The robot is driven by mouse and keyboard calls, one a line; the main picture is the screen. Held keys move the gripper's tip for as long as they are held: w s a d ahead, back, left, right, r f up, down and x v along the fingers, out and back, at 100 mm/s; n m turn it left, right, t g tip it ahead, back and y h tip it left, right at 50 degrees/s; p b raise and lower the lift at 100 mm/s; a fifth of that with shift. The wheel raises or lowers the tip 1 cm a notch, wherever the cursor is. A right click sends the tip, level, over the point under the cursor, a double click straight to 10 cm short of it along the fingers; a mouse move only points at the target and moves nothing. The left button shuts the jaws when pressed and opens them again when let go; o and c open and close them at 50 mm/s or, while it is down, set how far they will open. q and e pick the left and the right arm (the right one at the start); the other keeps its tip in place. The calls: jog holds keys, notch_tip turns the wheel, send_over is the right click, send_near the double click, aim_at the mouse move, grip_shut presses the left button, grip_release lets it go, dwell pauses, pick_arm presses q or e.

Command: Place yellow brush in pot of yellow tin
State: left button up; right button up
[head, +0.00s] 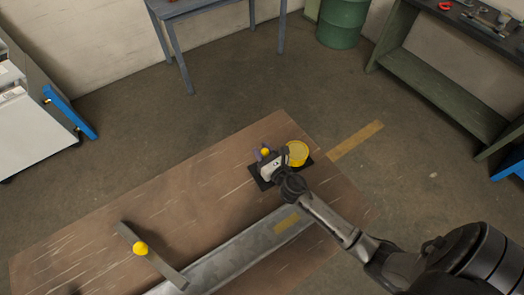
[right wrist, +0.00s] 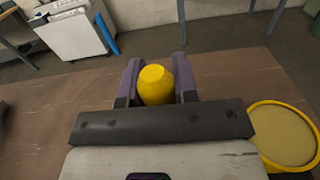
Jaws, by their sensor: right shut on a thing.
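My right gripper (head: 265,155) is over the dark mat on the wooden table, just left of the yellow tin (head: 297,153). It is shut on a yellow, round-topped thing, which I take for the yellow brush (head: 265,152). In the right wrist view the brush (right wrist: 156,84) stands between the two purple fingers; its lower part is hidden. The tin (right wrist: 283,134) shows there at the lower right, round with a yellow rim and a pale tan inside or top. The brush is beside the tin, not over it. My left gripper is not in view.
The dark mat (head: 257,177) lies under the gripper and tin. A grey bar (head: 168,271) with another yellow rounded thing (head: 140,248) is at the table's left. A grey metal strip (head: 225,262) runs along the front. The wooden table (head: 190,185) is clear between.

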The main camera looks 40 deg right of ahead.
jog(key=o, duration=0.4)
jog(key=shift+f, duration=0.15)
jog(key=o, duration=0.5)
jog(key=shift+r, duration=0.35)
jog(key=shift+s+a+f+b, duration=0.1)
jog(key=shift+s+a+b, duration=0.15)
jog(key=shift+s, duration=1.75)
jog(key=shift+s+a+r+b, duration=0.15)
jog(key=shift+s+b, duration=0.25)
jog(key=shift+s, duration=1.55)
jog(key=shift+s+a+f+b, duration=0.2)
jog(key=shift+s+b, duration=0.1)
jog(key=shift+s, duration=1.7)
